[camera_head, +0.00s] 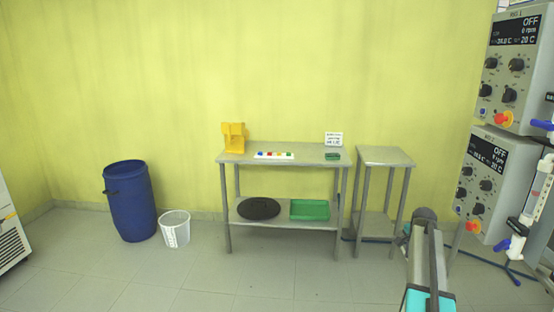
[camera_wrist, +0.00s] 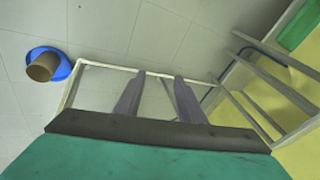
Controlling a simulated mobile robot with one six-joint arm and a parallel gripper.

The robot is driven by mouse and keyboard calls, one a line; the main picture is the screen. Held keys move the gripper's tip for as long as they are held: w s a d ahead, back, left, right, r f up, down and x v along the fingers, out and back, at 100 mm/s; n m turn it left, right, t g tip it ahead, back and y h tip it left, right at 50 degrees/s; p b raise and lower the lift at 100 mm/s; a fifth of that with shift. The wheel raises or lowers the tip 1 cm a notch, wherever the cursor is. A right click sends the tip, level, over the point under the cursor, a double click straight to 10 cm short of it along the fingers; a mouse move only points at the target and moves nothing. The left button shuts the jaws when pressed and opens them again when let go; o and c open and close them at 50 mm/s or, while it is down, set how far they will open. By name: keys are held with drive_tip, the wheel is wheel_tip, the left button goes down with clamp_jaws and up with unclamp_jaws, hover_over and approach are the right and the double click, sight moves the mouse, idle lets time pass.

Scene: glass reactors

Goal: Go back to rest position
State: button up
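My gripper (camera_wrist: 160,76) shows in the wrist view with its two grey fingers apart. The gap between them is empty, with the floor and a metal frame behind it. In the head view part of my arm is at the lower right, in front of the small side table (camera_head: 385,156). My fingers cannot be made out in that view.
A metal table (camera_head: 315,151) against the yellow wall holds a yellow stand (camera_head: 235,137), a coloured strip (camera_head: 274,155) and a sign (camera_head: 333,139). A blue barrel (camera_head: 130,203) and white bucket (camera_head: 175,229) stand left. Reactor control units (camera_head: 484,185) stand right. Floor front-centre is clear.

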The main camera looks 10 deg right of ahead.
drive_tip(key=a+f+n+g+y+p, duration=0.1)
drive_tip(key=a+f+n+g+y, duration=0.15)
drive_tip(key=a+f, duration=1.6)
drive_tip(key=s+a+f+n+g, duration=0.1)
drive_tip(key=s+a+f, duration=0.2)
drive_tip(key=a, duration=0.3)
drive_tip(key=s+a+f+n, duration=0.2)
drive_tip(key=s+a+f, duration=0.15)
drive_tip(key=a, duration=0.25)
drive_tip(key=s+a+f+n+g, duration=0.1)
drive_tip(key=s+a+f, duration=0.1)
drive_tip(key=a+f, duration=0.3)
drive_tip(key=s+a+f+n+g+p, duration=0.1)
drive_tip(key=s+a+f+n, duration=0.15)
drive_tip(key=s+a, duration=0.45)
drive_tip(key=s+a+f+n+g+p, duration=0.1)
drive_tip(key=s+a+f+n, duration=0.1)
drive_tip(key=s+a+f, duration=0.45)
drive_tip(key=s+a+r+n+g, duration=0.1)
drive_tip(key=s+n, duration=0.3)
drive_tip(key=s, duration=0.4)
drive_tip(key=s+a+r+n+g, duration=0.1)
drive_tip(key=s+n, duration=0.3)
drive_tip(key=s, duration=0.5)
drive_tip(key=shift+a+r, duration=0.25)
drive_tip(key=shift+y, duration=0.25)
drive_tip(key=shift+c, duration=0.6)
